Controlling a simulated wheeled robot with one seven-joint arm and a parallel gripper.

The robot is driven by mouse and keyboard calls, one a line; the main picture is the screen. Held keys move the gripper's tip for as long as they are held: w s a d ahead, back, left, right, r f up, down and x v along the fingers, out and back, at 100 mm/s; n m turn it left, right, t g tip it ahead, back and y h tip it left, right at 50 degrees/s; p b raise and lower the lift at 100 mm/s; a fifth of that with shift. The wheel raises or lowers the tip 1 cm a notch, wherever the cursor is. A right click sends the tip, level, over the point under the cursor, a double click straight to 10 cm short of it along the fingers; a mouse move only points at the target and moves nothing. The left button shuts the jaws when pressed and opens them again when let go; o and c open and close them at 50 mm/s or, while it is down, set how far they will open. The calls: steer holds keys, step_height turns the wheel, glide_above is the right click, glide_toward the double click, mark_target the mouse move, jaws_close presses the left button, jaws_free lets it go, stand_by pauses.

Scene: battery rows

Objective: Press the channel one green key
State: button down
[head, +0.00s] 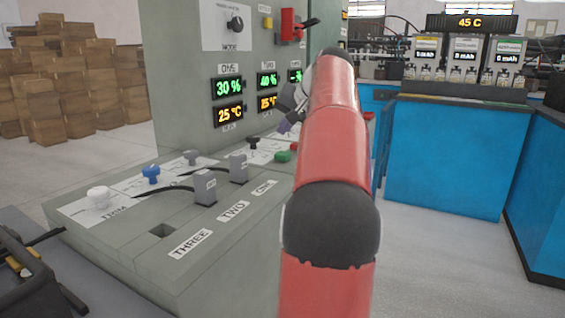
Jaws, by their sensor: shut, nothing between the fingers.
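A green key (283,157) sits on the sloped panel of the grey console (185,265), just left of my red arm. A red key (294,146) is beside it, partly behind the arm. The label ONE (264,187) is on the panel's front part, below the green key. My gripper (284,127) shows in part left of my arm, above and behind the green key in the picture. It is shut and empty. It looks apart from the key, but the distance in depth is hard to tell. My arm hides the panel's right part.
Grey plugs with cables (204,187) stand up from the panel. Blue (151,174), white (98,197) and dark (253,143) knobs are near. The console's upright face carries lit displays (227,87) and a red switch (289,25). Blue cabinets (455,160) stand at right.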

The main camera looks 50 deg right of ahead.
mark_target(285, 154)
steer(key=shift+f+b, duration=0.85)
steer(key=shift+f, duration=0.8)
stand_by(0.8)
steer(key=shift+f, duration=0.4)
steer(key=shift+f+b, duration=0.5)
steer(key=shift+b, duration=0.05)
stand_by(0.4)
steer(key=shift+r, duration=0.1)
steer(key=shift+r+p, duration=0.8)
steer(key=shift+p, duration=0.15)
steer(key=shift+r, duration=0.1)
step_height(285, 154, up, 5)
steer(key=p, duration=0.5)
